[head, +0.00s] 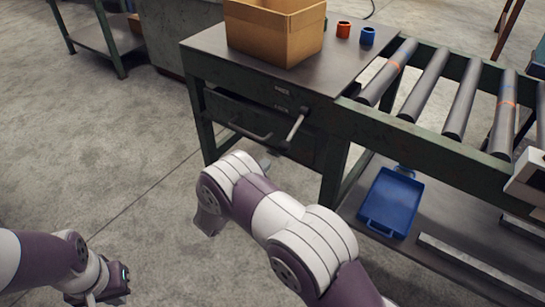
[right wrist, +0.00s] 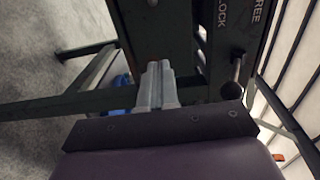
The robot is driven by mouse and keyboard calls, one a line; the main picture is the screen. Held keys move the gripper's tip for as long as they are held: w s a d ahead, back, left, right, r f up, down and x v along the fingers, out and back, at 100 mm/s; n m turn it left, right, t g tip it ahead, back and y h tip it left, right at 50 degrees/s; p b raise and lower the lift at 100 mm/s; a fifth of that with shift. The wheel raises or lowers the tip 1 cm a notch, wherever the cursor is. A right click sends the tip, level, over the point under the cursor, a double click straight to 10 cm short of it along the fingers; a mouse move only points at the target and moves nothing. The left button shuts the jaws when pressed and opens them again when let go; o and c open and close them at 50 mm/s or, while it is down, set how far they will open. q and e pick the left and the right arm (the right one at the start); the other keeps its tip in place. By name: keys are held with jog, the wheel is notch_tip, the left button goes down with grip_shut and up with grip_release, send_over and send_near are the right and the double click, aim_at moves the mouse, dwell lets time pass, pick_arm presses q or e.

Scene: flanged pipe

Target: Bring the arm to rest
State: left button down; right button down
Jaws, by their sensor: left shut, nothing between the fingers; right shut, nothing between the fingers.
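My right arm (head: 275,215) reaches from the bottom right up to the front of the workbench, bent at the middle. In the right wrist view, my right gripper (right wrist: 157,85) is shut, its grey fingers pressed together with nothing between them. A lever with a dark round knob (right wrist: 232,92) is beside the fingers, apart from them. In the head view this lever (head: 298,122) sticks out from the bench front. My left gripper (head: 100,291) is low at the bottom left over bare floor, partly cut by the frame edge, shut and empty.
The bench (head: 210,42) carries a cardboard box (head: 275,32), a red ring (head: 343,29) and a blue ring (head: 367,36). A roller conveyor (head: 430,145) runs to the right. A blue tray (head: 391,202) lies on the lower shelf.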

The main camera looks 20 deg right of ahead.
jog(key=s+a+f+n+g+y, duration=0.35)
jog(key=a+f+n+y, duration=0.55)
jog(key=a+n+y, duration=0.65)
jog(key=s+d+r+n+g, duration=0.2)
jog(key=s+n, duration=0.4)
jog(key=s, duration=0.1)
jog(key=s+d+r+n+g, duration=0.2)
jog(key=s+r+n+g, duration=0.1)
jog(key=s+n, duration=0.25)
jog(key=s+d+r+n+g, duration=0.1)
jog(key=s+d+r+n, duration=0.1)
jog(key=s+d+r, duration=0.3)
jog(key=s+d+r+n+g, duration=0.1)
jog(key=s+d+r, duration=0.15)
jog(key=s, duration=0.35)
notch_tip(320, 180, up, 26)
jog(key=d+t+p, duration=0.1)
jog(key=d+p, duration=0.1)
jog(key=p, duration=2.1)
jog(key=shift+w+d+f+m+h+p, duration=0.15)
jog(key=shift+w+f+m+h+p, duration=0.1)
jog(key=shift+w+m+h+p, duration=0.15)
